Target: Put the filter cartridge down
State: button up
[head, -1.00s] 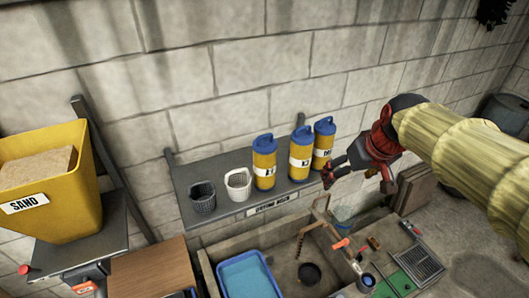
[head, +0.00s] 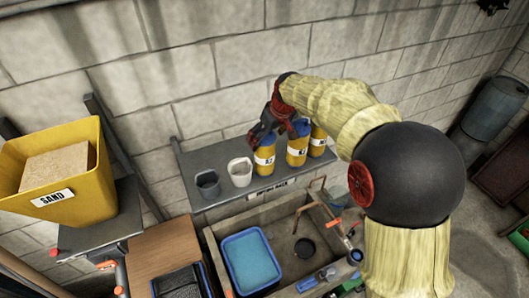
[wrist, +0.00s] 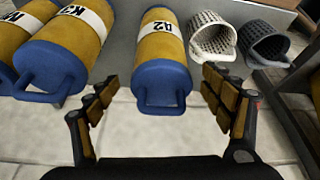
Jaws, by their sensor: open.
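Several yellow cartridges with blue handled caps and white labels stand in a row on a grey wall shelf (head: 222,178). The leftmost cartridge (head: 265,168) in the head view is the one centred in the wrist view (wrist: 163,55). My gripper (head: 273,130) is at its top, partly hiding the cap. In the wrist view my gripper (wrist: 162,92) is open, with one finger on each side of the blue cap and visible gaps, holding nothing. The middle cartridge (head: 297,157) and the right cartridge (head: 318,147) stand beside it, the right one partly hidden by my arm.
A dark basket (head: 208,184) and a white basket (head: 240,173) stand left of the cartridges. Below is a concrete sink (head: 213,248) with a blue tray (head: 226,262). A yellow sand bin (head: 88,150) is at left. The block wall is close behind the shelf.

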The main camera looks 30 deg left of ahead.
jog(key=p+x, duration=0.1)
jog(key=x, duration=0.4)
jog(key=shift+s+f+p, duration=0.1)
jog(key=shift+p, duration=0.25)
jog(key=shift+d, duration=0.1)
grip_shut()
dwell(0.9)
jog(key=shift+r, duration=0.2)
